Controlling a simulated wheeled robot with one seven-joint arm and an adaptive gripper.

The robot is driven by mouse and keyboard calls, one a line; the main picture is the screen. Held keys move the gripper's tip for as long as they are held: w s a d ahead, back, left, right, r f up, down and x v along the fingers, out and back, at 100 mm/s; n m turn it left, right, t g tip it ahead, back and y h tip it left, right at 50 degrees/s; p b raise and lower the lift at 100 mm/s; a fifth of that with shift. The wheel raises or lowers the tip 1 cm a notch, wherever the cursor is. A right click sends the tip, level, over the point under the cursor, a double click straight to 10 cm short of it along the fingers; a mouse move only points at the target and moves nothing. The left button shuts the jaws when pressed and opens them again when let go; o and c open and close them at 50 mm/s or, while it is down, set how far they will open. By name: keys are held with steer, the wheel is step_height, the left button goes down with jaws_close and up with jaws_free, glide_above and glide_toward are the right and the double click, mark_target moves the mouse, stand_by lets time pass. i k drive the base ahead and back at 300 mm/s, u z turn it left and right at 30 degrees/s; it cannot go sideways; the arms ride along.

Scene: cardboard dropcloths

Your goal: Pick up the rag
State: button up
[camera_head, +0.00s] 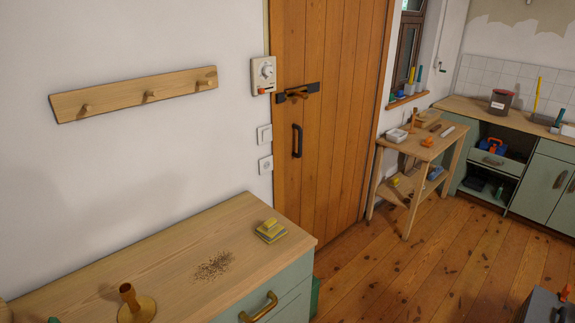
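No rag can be told apart with certainty. A small yellow and grey-green item (271,231), flat and layered with a raised yellow part on top, lies near the right end of the wooden dresser top (170,262). I cannot tell whether it is a folded rag, a sponge or a brush. My gripper is not in view.
Brown crumbs (213,266) lie on the dresser top, and a brass-coloured holder (136,306) stands at its front left. A peg rail (140,94) hangs above. A shut wooden door (335,130), a cluttered side table (420,146) and green cabinets (545,180) stand beyond. Debris dots the floor.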

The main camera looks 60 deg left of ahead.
mark_target(271, 231)
steer(key=i, duration=1.4)
steer(key=u, duration=2.85)
